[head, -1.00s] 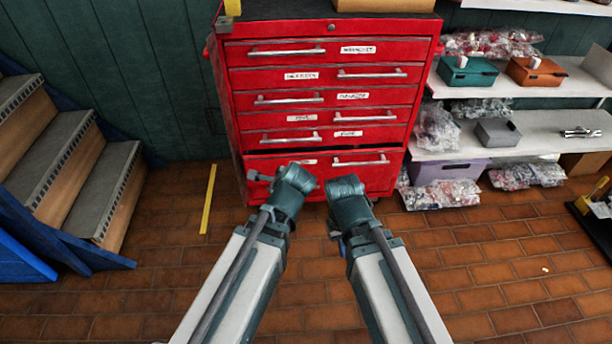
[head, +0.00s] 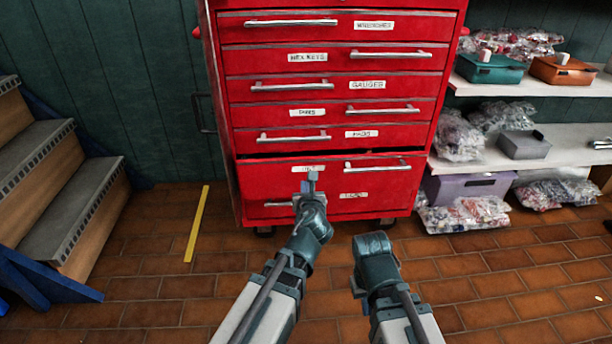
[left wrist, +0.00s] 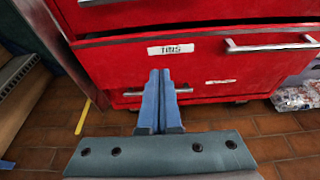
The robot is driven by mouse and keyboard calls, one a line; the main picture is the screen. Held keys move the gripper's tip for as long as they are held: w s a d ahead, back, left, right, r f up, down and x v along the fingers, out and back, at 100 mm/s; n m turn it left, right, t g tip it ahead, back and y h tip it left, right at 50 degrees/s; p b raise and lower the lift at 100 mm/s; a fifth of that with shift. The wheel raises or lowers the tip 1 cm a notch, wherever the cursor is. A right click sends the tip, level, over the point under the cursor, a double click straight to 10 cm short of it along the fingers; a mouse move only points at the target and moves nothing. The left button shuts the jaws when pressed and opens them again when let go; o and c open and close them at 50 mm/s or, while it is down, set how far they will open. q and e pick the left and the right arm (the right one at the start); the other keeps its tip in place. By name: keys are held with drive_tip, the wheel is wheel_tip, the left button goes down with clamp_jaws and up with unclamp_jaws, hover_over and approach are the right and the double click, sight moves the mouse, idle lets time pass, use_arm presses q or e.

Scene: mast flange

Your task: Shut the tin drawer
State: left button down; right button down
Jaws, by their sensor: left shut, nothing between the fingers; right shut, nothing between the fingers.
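The red tin drawer (head: 330,180), labelled TINS, stands slightly out of the red cabinet, with a dark gap along its top edge. Its long handle (head: 377,166) is on the right. In the left wrist view the drawer front (left wrist: 205,62) fills the upper middle. My left gripper (head: 311,180) points at the drawer front, just below the label, its fingers shut and empty. The same fingertips show in the left wrist view (left wrist: 160,74); whether they touch the front I cannot tell. My right gripper (head: 374,248) is held lower, apart from the cabinet; its fingertips are hidden.
Several other drawers above, such as the one labelled PADS (head: 330,138), look shut. A lower handle (head: 278,204) shows left of my left gripper. Wooden steps (head: 65,200) stand at left, white shelves (head: 490,160) at right. A yellow strip (head: 197,222) lies on the open brick floor.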

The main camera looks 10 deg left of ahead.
use_arm(q)
drive_tip(key=shift+w, duration=0.15)
drive_tip(key=b, duration=0.3)
approach(301, 158)
wheel_tip(301, 158, down, 4)
drive_tip(key=w, duration=0.2)
drive_tip(key=shift+w+a+r, duration=0.1)
drive_tip(key=shift+w+a, duration=0.2)
drive_tip(key=shift+w, duration=0.25)
drive_tip(key=shift+w+a+r, duration=0.1)
drive_tip(key=shift+w+a, duration=0.15)
drive_tip(key=shift+w, duration=0.25)
drive_tip(key=shift+w+a, duration=0.25)
drive_tip(key=shift+w, duration=0.35)
drive_tip(key=w, duration=0.2)
drive_tip(key=w+a, duration=0.1)
drive_tip(key=w, duration=0.1)
drive_tip(key=shift+w, duration=0.2)
drive_tip(key=shift+w+a, duration=0.15)
drive_tip(key=shift+r, duration=0.1)
